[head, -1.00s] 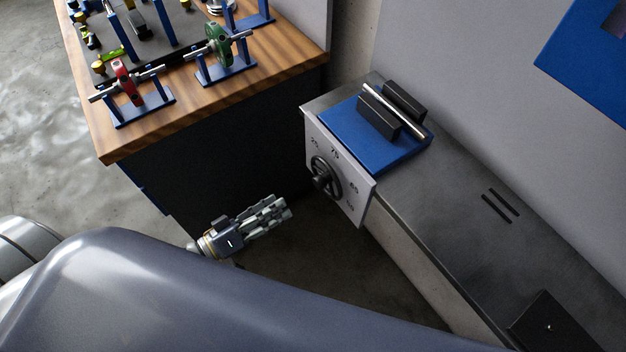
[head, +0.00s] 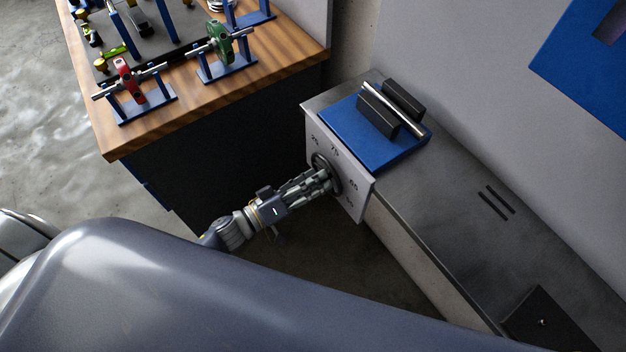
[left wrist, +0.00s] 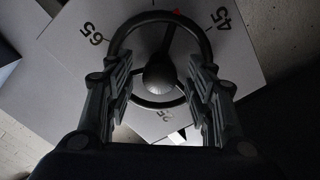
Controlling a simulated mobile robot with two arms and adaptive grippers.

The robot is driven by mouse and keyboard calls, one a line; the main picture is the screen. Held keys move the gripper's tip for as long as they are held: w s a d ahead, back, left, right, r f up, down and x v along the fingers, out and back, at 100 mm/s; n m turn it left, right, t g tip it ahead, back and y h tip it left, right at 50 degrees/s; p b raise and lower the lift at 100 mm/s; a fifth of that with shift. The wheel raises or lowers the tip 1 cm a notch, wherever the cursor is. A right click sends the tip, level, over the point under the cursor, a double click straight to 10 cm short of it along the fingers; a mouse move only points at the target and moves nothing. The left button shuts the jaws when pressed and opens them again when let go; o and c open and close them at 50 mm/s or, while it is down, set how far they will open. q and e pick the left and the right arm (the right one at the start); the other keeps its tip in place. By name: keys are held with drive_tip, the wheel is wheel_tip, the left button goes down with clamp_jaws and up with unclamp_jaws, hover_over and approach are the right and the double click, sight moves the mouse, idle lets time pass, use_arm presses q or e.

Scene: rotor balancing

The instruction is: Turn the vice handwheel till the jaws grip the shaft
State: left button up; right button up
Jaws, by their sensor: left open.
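The black vice handwheel (head: 323,163) is on the pale numbered front plate (head: 350,205) of the metal bench. My left gripper (head: 325,178) is open right at the wheel and covers part of it in the head view. In the left wrist view the handwheel (left wrist: 160,101) shows its rim, spokes and round hub between the two spread fingers of my left gripper (left wrist: 163,100). I cannot tell whether the fingers touch the rim. The vice's two dark jaws (head: 376,115) stand on a blue base (head: 345,128), with a silver shaft (head: 393,109) lying between them. My right gripper is not in view.
A wooden-topped bench (head: 135,140) at upper left carries a red rotor (head: 127,82) and a green rotor (head: 219,42) on blue stands. The metal bench top (head: 450,210) is mostly clear. A dark box (head: 540,325) sits at its lower right.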

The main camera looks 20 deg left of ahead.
use_arm(q)
drive_tip(key=shift+c, duration=0.4)
drive_tip(key=c, duration=1)
drive_tip(key=shift+m, duration=0.4)
drive_tip(key=m+b, duration=0.4)
drive_tip(key=m, duration=2)
drive_tip(key=shift+m, duration=0.4)
drive_tip(key=o, duration=1.1)
drive_tip(key=shift+d, duration=0.1)
